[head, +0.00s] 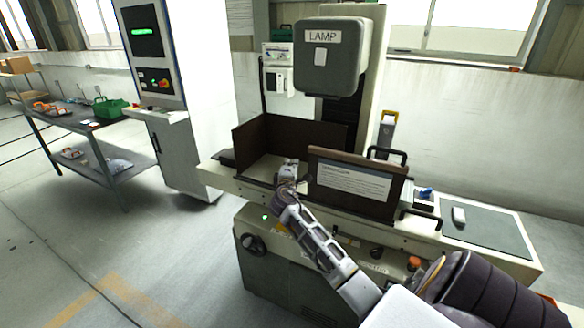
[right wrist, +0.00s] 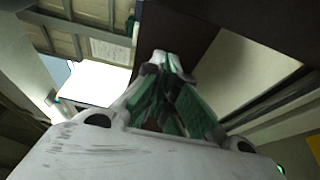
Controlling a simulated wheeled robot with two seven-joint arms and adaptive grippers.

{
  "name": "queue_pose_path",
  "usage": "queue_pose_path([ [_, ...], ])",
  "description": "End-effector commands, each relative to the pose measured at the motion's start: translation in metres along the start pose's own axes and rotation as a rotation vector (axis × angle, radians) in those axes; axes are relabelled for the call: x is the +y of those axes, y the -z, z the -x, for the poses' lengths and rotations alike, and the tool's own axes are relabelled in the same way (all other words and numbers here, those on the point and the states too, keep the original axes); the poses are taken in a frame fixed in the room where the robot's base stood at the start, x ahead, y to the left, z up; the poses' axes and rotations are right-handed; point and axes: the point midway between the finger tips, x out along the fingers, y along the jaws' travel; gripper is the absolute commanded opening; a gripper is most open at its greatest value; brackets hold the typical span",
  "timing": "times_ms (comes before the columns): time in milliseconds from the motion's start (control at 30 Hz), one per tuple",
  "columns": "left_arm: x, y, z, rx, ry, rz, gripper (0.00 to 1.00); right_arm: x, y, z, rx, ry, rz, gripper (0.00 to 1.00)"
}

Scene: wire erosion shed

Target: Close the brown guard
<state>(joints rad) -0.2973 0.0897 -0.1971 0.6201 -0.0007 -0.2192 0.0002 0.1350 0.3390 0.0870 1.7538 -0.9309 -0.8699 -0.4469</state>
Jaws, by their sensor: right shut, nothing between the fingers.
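The brown guard (head: 393,204) stands on the pale machine bed. Its front panel carries a white label and a handle and covers the right part of the front. The left part of the front is open, showing the pale inside between brown side and back walls. My right gripper (head: 290,163) is at this opening, just left of the panel's left edge. It is shut and empty. In the right wrist view the fingertips (right wrist: 168,55) are together in front of a dark brown surface (right wrist: 190,25). I cannot tell whether they touch it. My left gripper is not in view.
A grey lamp housing (head: 328,70) hangs above the guard. A grey mat (head: 490,232) with a small pale object lies right of it. A white control cabinet (head: 180,90) stands left, beyond it a bench (head: 60,125) with tools. Floor at left is clear.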

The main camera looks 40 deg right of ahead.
Motion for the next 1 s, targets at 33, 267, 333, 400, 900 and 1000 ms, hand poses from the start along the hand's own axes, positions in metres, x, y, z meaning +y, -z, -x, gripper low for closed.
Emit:
queue_pose_path([
  [33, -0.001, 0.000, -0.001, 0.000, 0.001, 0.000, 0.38, -0.001, 0.001, 0.004, 0.001, 0.001, 0.000, 0.00],
  [267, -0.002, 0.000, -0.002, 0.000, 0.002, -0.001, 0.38, -0.002, 0.001, 0.015, 0.001, 0.001, 0.000, 0.00],
  [333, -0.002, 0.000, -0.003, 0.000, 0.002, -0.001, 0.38, -0.001, 0.001, 0.019, 0.002, 0.000, -0.001, 0.00],
  [400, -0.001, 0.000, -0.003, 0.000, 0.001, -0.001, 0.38, -0.001, 0.001, 0.024, 0.002, 0.000, -0.001, 0.00],
  [900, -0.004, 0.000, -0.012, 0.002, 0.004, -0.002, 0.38, -0.001, 0.001, 0.080, 0.002, 0.001, -0.001, 0.00],
  [1000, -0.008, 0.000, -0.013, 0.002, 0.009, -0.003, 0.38, -0.002, 0.001, 0.089, 0.003, 0.001, 0.000, 0.00],
])
